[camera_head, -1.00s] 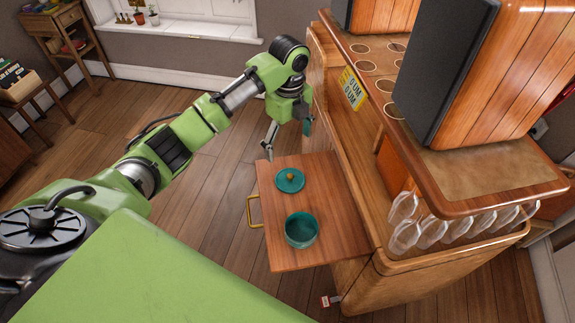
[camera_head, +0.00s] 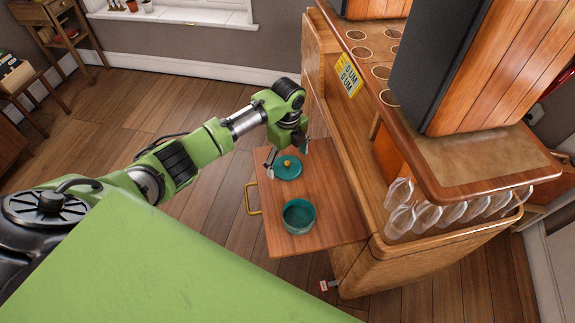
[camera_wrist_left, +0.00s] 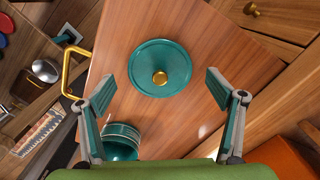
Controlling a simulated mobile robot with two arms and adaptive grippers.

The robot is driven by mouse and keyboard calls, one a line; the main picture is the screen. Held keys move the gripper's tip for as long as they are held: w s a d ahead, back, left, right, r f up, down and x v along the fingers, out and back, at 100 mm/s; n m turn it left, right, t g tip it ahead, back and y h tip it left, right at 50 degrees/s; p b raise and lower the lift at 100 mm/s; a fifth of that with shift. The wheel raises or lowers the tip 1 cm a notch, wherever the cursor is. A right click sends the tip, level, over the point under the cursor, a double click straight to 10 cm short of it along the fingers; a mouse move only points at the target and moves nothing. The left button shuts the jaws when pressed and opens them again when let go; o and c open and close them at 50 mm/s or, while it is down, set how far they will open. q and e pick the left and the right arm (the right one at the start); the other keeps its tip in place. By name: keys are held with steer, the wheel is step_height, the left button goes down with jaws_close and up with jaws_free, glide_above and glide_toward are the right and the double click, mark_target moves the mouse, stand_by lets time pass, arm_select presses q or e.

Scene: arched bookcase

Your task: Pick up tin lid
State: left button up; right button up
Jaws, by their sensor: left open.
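The tin lid (camera_head: 287,167) is a round teal disc with a brass knob. It lies flat on the pulled-out wooden board (camera_head: 318,187) of the cabinet. In the left wrist view the lid (camera_wrist_left: 160,67) is ahead of the fingertips and midway between them. A teal open tin (camera_head: 299,216) stands on the board nearer to me; its rim also shows in the left wrist view (camera_wrist_left: 121,138). My left gripper (camera_head: 287,157) is open and empty, above the lid and apart from it. It also shows in the left wrist view (camera_wrist_left: 158,92). My right gripper is out of view.
A brass handle (camera_head: 254,199) sticks out from the board's left edge. The wooden cabinet (camera_head: 398,258) rises close on the right, with hanging glasses (camera_head: 425,217) and a dark speaker (camera_head: 440,60). Open floor lies left of the board.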

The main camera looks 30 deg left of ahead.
arm_select(q)
steer(key=shift+f, duration=0.5)
steer(key=shift+c, duration=0.2)
